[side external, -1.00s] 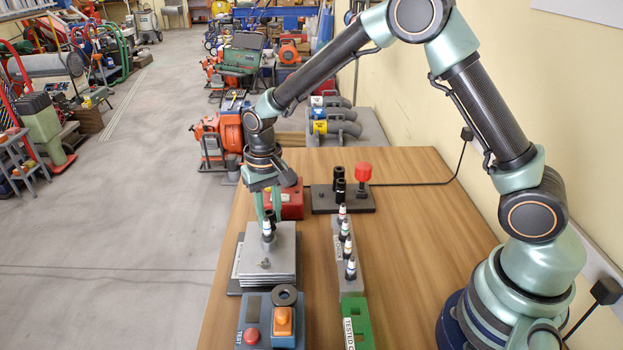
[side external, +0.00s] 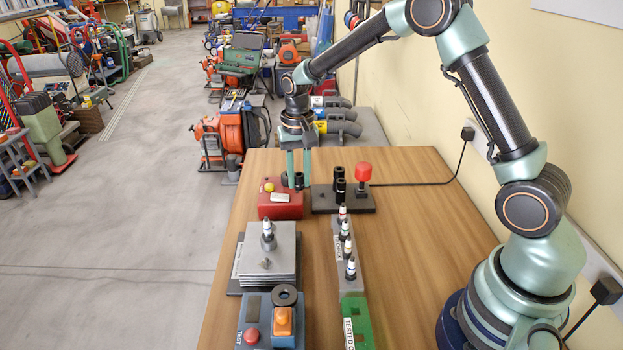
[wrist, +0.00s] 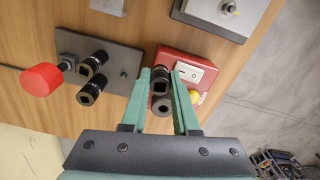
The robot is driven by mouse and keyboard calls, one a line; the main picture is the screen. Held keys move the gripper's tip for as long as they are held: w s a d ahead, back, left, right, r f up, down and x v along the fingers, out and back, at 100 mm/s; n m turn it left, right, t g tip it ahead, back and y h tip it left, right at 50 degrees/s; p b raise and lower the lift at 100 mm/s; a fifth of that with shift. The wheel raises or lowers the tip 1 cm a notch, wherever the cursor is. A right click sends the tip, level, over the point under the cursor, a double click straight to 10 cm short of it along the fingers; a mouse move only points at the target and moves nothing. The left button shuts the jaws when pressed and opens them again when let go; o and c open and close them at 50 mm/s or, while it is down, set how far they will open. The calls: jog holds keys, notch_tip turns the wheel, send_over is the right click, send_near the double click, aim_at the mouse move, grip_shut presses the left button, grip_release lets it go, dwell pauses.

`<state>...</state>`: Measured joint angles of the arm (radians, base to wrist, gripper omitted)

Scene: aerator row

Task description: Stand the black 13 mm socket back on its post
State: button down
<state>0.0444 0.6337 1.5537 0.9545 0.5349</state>
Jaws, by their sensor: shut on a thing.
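The socket is behind the red box and left of the dark base plate (side external: 325,203) in the side view. Two other black sockets stand on this plate, one farther back (side external: 339,172) and one nearer (side external: 340,191). A small dark peg or hole (wrist: 123,73) shows on the plate in the wrist view; I cannot tell which.
A red box (side external: 280,205) with a yellow button stands close to the held socket. A red knob (side external: 363,172) rises from the plate's right side. A grey block with several plugs (side external: 345,250) and a metal stack (side external: 268,270) stand nearer.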

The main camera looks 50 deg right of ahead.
jog(key=m, duration=0.2)
send_near(321, 193)
jog(key=shift+d+f, duration=0.1)
jog(key=shift+f, duration=2.5)
jog(key=shift+f, duration=1.2)
jog(key=c, duration=0.6)
grip_release()
